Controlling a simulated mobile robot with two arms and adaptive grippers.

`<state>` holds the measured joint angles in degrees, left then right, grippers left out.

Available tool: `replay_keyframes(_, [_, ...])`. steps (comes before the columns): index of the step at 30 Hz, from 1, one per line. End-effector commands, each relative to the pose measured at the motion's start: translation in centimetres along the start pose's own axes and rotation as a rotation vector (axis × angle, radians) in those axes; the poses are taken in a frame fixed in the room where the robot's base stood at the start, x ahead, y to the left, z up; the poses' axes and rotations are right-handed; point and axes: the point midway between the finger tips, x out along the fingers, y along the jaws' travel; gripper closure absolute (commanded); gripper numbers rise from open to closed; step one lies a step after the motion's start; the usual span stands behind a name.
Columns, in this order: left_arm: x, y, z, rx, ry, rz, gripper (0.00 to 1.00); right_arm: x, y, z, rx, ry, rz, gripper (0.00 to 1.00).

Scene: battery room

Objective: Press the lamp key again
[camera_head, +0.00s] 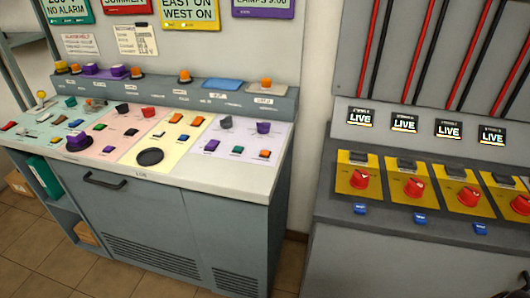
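The control desk (180,185) fills the left and middle of the view. Its lilac section (241,128) at the right end carries a purple key (212,145), a green key (238,150) and an orange key (264,154) in its front row. A purple-framed display (263,8) above reads LAMPS 9:00, cut by the top edge. The key labels are too small to read, so I cannot tell which key is the lamp key. Neither of my grippers shows in this view.
A second cabinet (410,240) on the right has several red rotary switches on yellow plates, with LIVE signs (360,117) above. A narrow gap (300,215) separates it from the desk. A dark piece (512,294) at the lower right edge is unclear. Tiled floor shows lower left.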

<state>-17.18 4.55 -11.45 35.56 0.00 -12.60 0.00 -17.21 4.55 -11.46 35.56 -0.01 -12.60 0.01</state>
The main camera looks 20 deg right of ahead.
Motion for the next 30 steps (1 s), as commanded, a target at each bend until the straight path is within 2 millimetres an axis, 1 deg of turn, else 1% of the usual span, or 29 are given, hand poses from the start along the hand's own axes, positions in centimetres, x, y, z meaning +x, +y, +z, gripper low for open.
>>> replay_keyframes(1, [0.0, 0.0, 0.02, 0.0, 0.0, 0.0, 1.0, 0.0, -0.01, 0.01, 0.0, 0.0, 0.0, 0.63])
replay_keyframes(2, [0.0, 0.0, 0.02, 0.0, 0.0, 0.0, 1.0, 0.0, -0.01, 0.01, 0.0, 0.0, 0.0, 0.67])
replay_keyframes(11, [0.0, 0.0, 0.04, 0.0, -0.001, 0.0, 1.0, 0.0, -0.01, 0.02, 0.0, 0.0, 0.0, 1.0])
replay_keyframes(30, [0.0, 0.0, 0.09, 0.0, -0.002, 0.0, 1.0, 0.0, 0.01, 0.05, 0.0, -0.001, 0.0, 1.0])
